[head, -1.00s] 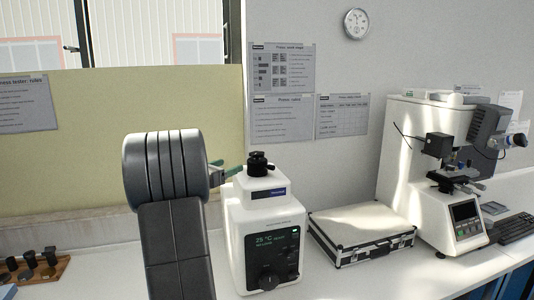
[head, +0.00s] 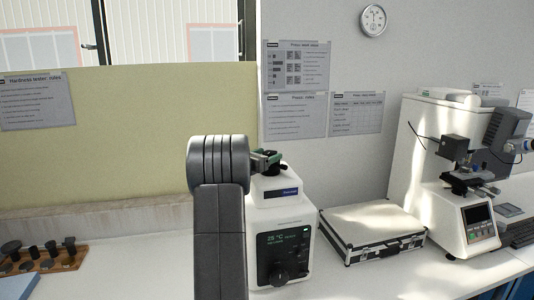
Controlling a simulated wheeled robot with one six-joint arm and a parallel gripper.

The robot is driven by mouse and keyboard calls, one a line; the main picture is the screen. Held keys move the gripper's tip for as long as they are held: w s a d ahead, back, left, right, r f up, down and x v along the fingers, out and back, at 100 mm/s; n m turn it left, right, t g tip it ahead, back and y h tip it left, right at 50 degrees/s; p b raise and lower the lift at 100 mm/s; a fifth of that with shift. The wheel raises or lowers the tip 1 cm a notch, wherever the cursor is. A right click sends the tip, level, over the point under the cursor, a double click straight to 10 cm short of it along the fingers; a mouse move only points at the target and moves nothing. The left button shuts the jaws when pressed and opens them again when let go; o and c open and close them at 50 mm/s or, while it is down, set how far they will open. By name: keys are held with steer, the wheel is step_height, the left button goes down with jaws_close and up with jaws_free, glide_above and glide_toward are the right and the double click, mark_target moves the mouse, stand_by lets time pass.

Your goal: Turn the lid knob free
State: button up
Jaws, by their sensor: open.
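The lid knob (head: 277,168) is black and sits on top of a white machine (head: 290,214) with a dark front panel and a dial, right of centre in the head view. My gripper (head: 266,157) is open, at the height of the knob and at its left and upper side. Its green-tipped fingers overlap the knob in the picture. My dark arm hides the left side of the machine and part of the gripper. I cannot tell whether the fingers touch the knob.
A silver case (head: 371,227) lies on the bench right of the machine. A white hardness tester (head: 431,165) with a microscope stands further right. A wooden rack (head: 62,265) with several dark pieces is at the far left, with a blue object (head: 18,286) in front.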

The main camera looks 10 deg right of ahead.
steer(key=shift+d, duration=0.1)
steer(key=c, duration=1)
steer(key=n+t+y+b, duration=0.1)
steer(key=b, duration=0.2)
steer(key=shift+d+f, duration=0.15)
steer(key=t+b, duration=0.1)
steer(key=b, duration=0.2)
steer(key=shift+s+f+n+y, duration=0.1)
steer(key=shift+n+y, duration=0.3)
steer(key=n+t+y+b, duration=0.1)
steer(key=b, duration=0.2)
steer(key=n+t+y+b, duration=0.1)
steer(key=b, duration=0.3)
steer(key=n+t+y+b, duration=0.1)
steer(key=b, duration=0.2)
steer(key=shift+s+d+y+b, duration=0.1)
steer(key=shift+d+y+b, duration=0.15)
steer(key=shift+y+b, duration=0.15)
steer(key=n+t+y+b, duration=0.1)
steer(key=y+b, duration=0.1)
steer(key=b, duration=0.3)
steer(key=shift+d+n, duration=0.1)
steer(key=shift+n, duration=0.2)
steer(key=shift+r+n+t+y+b, duration=0.3)
steer(key=shift+n+y+b, duration=0.3)
steer(key=shift+y+b, duration=0.65)
